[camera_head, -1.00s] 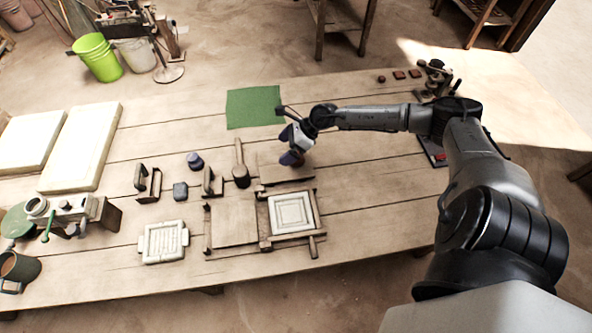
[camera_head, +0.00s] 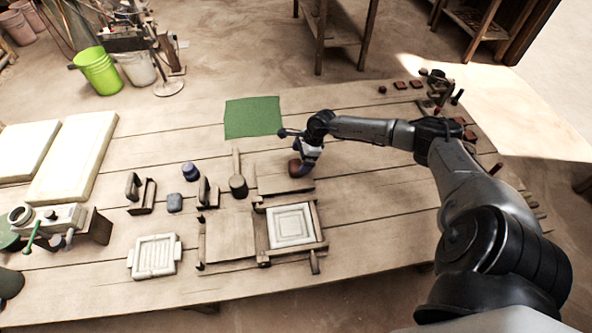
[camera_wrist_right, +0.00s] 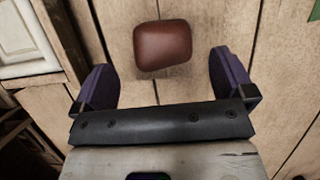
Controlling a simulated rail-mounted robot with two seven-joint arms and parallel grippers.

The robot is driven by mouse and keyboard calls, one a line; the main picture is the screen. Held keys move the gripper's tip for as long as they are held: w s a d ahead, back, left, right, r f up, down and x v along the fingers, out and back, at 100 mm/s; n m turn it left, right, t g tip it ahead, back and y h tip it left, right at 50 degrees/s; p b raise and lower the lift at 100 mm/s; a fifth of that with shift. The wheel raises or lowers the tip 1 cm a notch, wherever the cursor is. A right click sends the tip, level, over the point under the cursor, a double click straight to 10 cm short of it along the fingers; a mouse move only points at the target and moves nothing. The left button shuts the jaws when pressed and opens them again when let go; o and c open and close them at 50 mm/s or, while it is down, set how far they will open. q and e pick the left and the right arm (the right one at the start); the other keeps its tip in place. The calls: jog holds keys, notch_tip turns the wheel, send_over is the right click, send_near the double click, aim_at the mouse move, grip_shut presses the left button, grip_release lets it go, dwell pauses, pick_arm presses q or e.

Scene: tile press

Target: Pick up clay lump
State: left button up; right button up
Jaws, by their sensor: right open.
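The clay lump (camera_wrist_right: 163,45) is a reddish-brown rounded block. In the right wrist view it lies on the wooden table, ahead of my right gripper (camera_wrist_right: 165,82) and roughly midway between its two purple fingers. The gripper is open, and no finger touches the lump in that view. In the head view the right gripper (camera_head: 302,163) is low over the table, and the lump (camera_head: 295,168) shows partly behind its fingers. My left gripper is not in view.
A wooden frame with a white tile mold (camera_head: 291,226) stands just in front of the gripper. A flat board (camera_head: 285,184) lies close by. A mallet (camera_head: 238,187) lies to the left. A green mat (camera_head: 253,117) lies behind, with clear planks around it.

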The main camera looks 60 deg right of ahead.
aim_at(294, 169)
jog(key=shift+b+x, duration=0.4)
jog(key=shift+x, duration=2.25)
jog(key=shift+d, duration=0.15)
jog(key=shift+c, duration=0.2)
jog(key=c, duration=1)
